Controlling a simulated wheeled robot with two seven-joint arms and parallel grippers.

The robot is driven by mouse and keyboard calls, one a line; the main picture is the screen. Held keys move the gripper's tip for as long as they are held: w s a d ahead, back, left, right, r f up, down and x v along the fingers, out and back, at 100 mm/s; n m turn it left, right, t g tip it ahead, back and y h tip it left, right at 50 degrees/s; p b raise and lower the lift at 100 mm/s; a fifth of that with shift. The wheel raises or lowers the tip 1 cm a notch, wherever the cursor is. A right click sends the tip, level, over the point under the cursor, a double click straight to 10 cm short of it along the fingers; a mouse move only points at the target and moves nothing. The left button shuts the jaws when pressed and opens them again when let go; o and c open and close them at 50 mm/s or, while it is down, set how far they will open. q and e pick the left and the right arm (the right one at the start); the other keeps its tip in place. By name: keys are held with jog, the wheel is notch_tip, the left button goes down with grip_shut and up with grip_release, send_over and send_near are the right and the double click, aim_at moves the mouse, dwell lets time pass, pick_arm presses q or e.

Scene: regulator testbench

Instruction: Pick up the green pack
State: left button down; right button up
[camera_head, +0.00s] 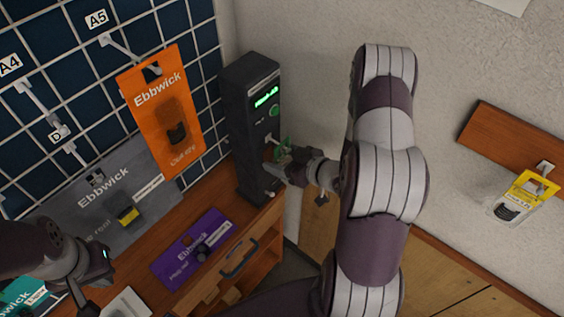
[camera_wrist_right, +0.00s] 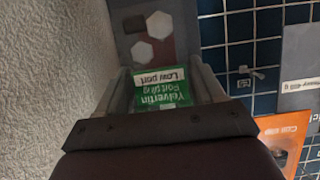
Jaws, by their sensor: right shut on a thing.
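The green pack (camera_wrist_right: 165,92) shows upside down in the right wrist view, between the two fingers of my right gripper (camera_wrist_right: 168,85). Its label has white lettering and a white strip. In the head view only a small part of the green pack (camera_head: 282,151) shows, beside the front of a dark upright device. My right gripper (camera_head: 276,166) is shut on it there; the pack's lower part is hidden. My left gripper (camera_head: 95,280) is at the lower left, over the bench; I cannot tell how its fingers stand.
The dark device (camera_head: 242,150) with a lit green display stands on the wooden bench. An orange pack (camera_head: 150,95) hangs on the wire grid. Grey (camera_head: 75,215), purple (camera_head: 180,258) and teal (camera_head: 22,297) packs are at the bench. A yellow pack (camera_head: 525,190) hangs far right.

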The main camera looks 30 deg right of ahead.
jog(key=shift+r, duration=0.3)
jog(key=s+d+b, duration=0.1)
jog(key=s+d, duration=0.2)
jog(key=s, duration=0.5)
jog(key=s+d+b, duration=0.1)
jog(key=s+d, duration=0.3)
jog(key=s, duration=0.4)
jog(key=shift+s+r, duration=0.3)
jog(key=shift+r, duration=0.15)
